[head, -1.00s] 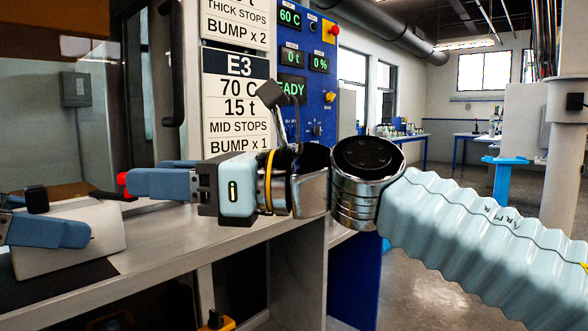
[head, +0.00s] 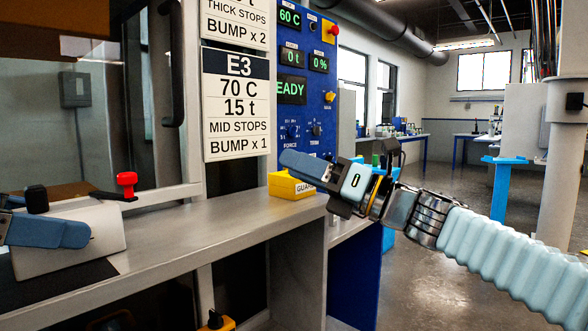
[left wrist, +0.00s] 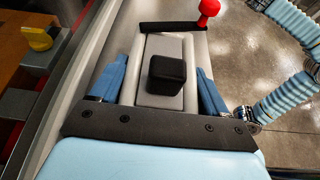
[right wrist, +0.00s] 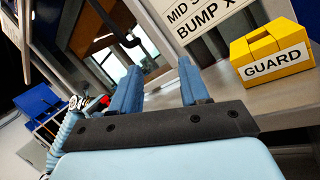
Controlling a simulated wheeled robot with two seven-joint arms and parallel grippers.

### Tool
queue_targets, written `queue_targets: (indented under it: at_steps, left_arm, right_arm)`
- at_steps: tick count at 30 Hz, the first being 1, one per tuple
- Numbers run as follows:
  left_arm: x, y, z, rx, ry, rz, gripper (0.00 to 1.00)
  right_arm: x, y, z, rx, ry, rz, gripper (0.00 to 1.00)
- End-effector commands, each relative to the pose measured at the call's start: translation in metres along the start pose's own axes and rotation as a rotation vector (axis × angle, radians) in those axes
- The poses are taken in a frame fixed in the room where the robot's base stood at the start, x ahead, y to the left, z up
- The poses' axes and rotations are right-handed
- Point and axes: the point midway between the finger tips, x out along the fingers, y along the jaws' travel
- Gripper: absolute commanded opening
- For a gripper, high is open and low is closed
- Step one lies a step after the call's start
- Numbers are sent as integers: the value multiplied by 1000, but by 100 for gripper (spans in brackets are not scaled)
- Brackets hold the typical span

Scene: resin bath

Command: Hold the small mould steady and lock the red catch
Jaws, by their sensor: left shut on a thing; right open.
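The small mould (head: 105,228) is a pale grey block with a black knob (head: 37,198) on top, at the left of the bench in the head view. My left gripper (head: 85,234) is shut on its sides; the left wrist view shows one finger along each side of the mould (left wrist: 150,92). The red catch (head: 127,180) is a red knob on a black bar. In the left wrist view the bar lies across the mould's far end, with the red knob (left wrist: 209,7) at its right. My right gripper (head: 282,165) is open and empty, well right of the catch.
A yellow block marked GUARD (head: 290,187) sits on the bench (head: 200,215) near my right gripper. It also shows in the right wrist view (right wrist: 270,55). A blue control panel (head: 305,100) stands behind. The bench between mould and yellow block is clear.

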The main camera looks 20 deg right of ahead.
Motion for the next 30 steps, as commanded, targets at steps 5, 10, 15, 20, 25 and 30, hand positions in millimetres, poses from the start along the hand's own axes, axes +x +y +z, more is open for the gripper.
queue_targets:
  at_steps: [5,10,15,20,25,30]
  left_arm:
    - [0,0,-1,-2,1,-2,21]
    - [0,0,-1,-2,1,-2,21]
    - [0,0,-1,-2,1,-2,21]
    - [0,0,-1,-2,1,-2,21]
    - [0,0,-1,-2,1,-2,21]
    - [0,0,0,-2,1,-2,21]
  right_arm:
    - [-16,-30,16,59,-80,-46,45]
    - [-28,-49,26,94,-134,-74,45]
    - [-33,-57,30,108,-158,-86,45]
    - [-34,-58,30,110,-161,-87,45]
    - [-34,-57,30,109,-161,-87,47]
    - [-34,-57,30,109,-161,-87,47]
